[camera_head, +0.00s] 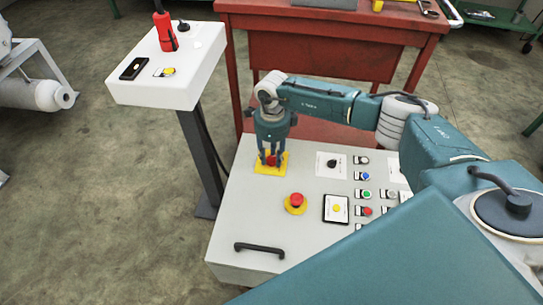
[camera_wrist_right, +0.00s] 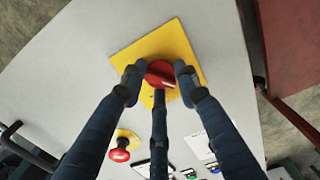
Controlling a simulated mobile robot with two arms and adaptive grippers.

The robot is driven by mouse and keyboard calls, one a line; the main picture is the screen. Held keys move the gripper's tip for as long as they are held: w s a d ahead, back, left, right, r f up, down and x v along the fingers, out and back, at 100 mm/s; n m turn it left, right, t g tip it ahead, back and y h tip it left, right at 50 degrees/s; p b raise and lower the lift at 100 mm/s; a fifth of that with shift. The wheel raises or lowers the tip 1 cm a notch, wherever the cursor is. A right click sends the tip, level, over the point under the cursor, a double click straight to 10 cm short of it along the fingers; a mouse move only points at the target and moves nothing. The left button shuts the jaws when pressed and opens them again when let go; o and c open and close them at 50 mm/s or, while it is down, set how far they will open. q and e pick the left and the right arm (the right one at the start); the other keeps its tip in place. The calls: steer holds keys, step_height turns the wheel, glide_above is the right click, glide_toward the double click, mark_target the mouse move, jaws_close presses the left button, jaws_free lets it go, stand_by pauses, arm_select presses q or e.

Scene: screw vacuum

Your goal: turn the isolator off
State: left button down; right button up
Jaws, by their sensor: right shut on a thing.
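The isolator is a red rotary knob (camera_wrist_right: 162,74) on a square yellow plate (camera_head: 282,166), at the far left corner of the grey control panel (camera_head: 238,230). My right gripper (camera_head: 270,160) points down over it. In the wrist view my right gripper's fingers (camera_wrist_right: 160,82) are around the red knob, shut on it, one on each side and one in front. In the head view the fingers cover most of the knob. My left gripper is in neither view.
A red emergency stop (camera_head: 296,200) on a yellow ring sits nearer on the panel. Several buttons and a black selector (camera_head: 331,162) lie to the right. A black handle (camera_head: 259,250) is at the front. A white pedestal box (camera_head: 170,90) stands at the left, a red table (camera_head: 330,45) behind.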

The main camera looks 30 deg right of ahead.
mark_target(275, 157)
steer(key=shift+s+d+f, duration=0.25)
steer(key=shift+s+d, duration=0.05)
steer(key=shift+d, duration=0.15)
stand_by(0.3)
steer(key=o, duration=0.9)
steer(key=shift+o, duration=1.2)
steer(key=shift+r, duration=0.1)
steer(key=shift+w+r, duration=0.1)
steer(key=shift+w+r, duration=0.1)
steer(key=shift+r, duration=0.2)
step_height(275, 157, up, 11)
steer(key=shift+r, duration=0.15)
